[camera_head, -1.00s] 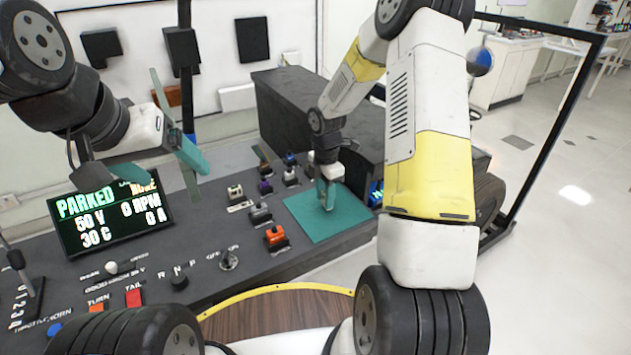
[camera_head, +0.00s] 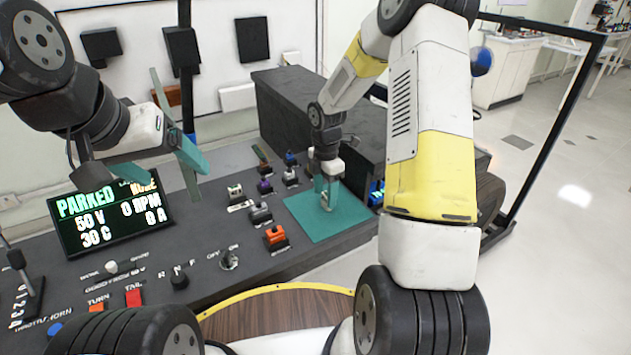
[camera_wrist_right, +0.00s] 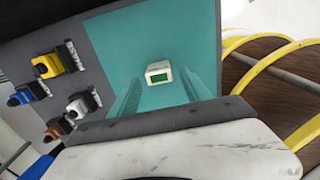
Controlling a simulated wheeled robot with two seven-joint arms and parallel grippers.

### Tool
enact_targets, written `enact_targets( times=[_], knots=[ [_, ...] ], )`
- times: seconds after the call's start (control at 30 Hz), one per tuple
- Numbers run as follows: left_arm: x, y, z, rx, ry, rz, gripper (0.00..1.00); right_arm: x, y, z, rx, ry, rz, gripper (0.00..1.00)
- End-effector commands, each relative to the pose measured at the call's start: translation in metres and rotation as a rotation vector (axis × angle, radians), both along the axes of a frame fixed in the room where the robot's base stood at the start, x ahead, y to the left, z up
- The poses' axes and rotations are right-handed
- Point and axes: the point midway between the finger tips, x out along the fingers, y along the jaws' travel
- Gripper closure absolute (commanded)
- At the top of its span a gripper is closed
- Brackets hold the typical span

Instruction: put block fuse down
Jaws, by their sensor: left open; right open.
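The block fuse, a small white block with a green face (camera_wrist_right: 158,73), is on the teal mat (camera_wrist_right: 115,35) in the right wrist view. My right gripper (camera_wrist_right: 158,92) is open, with its teal fingers on either side of the line to the block. Any contact between the fingers and the block cannot be made out. In the head view my right gripper (camera_head: 328,205) is low over the teal mat (camera_head: 345,222), and the block is too small or hidden to make out. My left gripper (camera_head: 165,165) is open and empty above the console, near the display.
Several coloured fuse blocks sit left of the mat, including an orange one (camera_head: 275,236) and a grey one (camera_head: 260,213). A display reading PARKED (camera_head: 110,213) stands at left. A large dark box (camera_head: 300,110) rises behind the mat.

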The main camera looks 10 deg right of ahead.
Motion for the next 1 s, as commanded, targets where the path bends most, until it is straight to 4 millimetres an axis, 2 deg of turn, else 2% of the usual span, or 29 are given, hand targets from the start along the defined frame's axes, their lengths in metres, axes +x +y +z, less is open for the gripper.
enact_targets(
  times=[0.3,0.43,0.67,0.77,0.87,1.0],
  knots=[
    [0.000,0.000,0.000,0.000,0.000,0.000,0.19,0.001,-0.001,0.069,0.000,-0.005,-0.003,0.44],
    [0.000,0.000,0.000,0.000,0.000,0.000,0.19,0.001,-0.001,0.090,0.000,-0.003,-0.002,0.44],
    [0.000,0.000,0.000,0.000,0.000,0.000,0.19,-0.004,0.000,0.114,-0.003,-0.013,-0.035,0.44],
    [0.000,0.000,0.000,0.000,0.000,0.000,0.19,-0.016,0.000,0.139,-0.006,-0.049,-0.149,0.44],
    [0.000,0.000,0.000,0.000,0.000,0.000,0.19,-0.040,0.000,0.175,0.006,-0.108,-0.352,0.44],
    [0.000,0.000,0.000,0.000,0.000,0.000,0.19,-0.086,0.001,0.224,0.074,-0.197,-0.702,0.44]
  ],
)
